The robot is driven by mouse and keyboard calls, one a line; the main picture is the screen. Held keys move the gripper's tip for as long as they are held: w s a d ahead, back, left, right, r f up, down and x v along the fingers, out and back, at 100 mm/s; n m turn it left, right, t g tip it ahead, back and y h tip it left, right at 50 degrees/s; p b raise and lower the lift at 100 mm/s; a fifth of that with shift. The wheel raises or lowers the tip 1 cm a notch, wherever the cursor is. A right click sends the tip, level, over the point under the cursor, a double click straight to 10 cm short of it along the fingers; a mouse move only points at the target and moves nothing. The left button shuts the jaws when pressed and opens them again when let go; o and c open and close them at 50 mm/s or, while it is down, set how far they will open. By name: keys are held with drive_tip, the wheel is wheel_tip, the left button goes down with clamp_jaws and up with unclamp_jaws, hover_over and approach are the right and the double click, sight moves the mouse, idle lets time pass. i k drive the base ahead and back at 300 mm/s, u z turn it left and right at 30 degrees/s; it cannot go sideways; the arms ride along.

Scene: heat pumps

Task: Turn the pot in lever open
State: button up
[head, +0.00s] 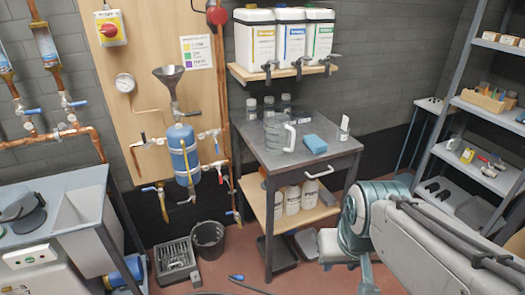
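A blue pot (184,155) hangs upright on the wooden wall panel, below a grey funnel (171,80) on a pipe. Several small lever valves surround it. I cannot tell which is the pot in lever, nor whether each is open. My arm reaches in from the lower right, but my gripper does not show clearly.
A dark table (300,148) with a clear jug (276,131) and blue sponge (316,143) stands right of the panel. A black bucket (208,239) and grey crate (175,257) stand on the floor below the pot. A sink bench (80,205) is left; shelves (480,115) are right.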

sight(218, 167)
drive_tip(key=i, duration=1.55)
drive_tip(key=u, duration=0.55)
drive_tip(key=i, duration=0.3)
drive_tip(key=u, duration=0.2)
